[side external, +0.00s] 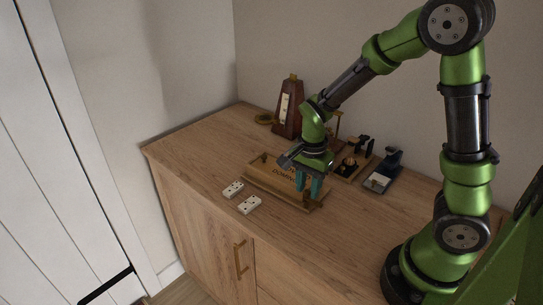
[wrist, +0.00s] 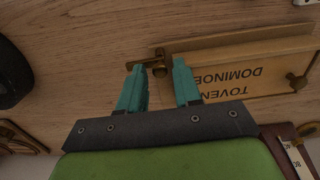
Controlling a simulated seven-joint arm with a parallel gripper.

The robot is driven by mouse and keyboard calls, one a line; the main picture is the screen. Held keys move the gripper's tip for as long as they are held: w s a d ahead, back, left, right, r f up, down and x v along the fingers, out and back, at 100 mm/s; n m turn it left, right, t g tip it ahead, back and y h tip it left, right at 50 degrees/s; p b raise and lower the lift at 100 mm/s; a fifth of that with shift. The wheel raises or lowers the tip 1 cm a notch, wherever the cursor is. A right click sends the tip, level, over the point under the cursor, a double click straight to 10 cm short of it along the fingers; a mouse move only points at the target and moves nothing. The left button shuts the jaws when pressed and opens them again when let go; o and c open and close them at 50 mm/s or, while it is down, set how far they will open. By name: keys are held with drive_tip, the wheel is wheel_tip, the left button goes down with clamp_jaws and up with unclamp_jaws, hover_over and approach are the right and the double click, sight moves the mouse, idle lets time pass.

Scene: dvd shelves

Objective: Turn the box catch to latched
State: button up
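The wooden domino box (side external: 262,178) lies on the cabinet top, with lettering on its lid; it also shows in the wrist view (wrist: 230,65). A small brass catch (wrist: 159,63) sits at the box's end in the wrist view, and I cannot tell its latch state. My gripper (side external: 314,190) points down over the right end of the box. In the wrist view my gripper (wrist: 157,72) is open, its teal fingers apart on either side of the catch. No clear contact with the catch is visible.
Two white dominoes (side external: 241,196) lie in front of the box. The front right of the wooden top (side external: 345,225) is clear.

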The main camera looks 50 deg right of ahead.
clamp_jaws()
drive_tip(key=shift+n, duration=0.4)
drive_tip(key=n, duration=0.5)
drive_tip(key=shift+n, duration=0.4)
drive_tip(key=n, duration=1.1)
drive_tip(key=shift+n, duration=0.3)
drive_tip(key=shift+o, duration=1.3)
unclamp_jaws()
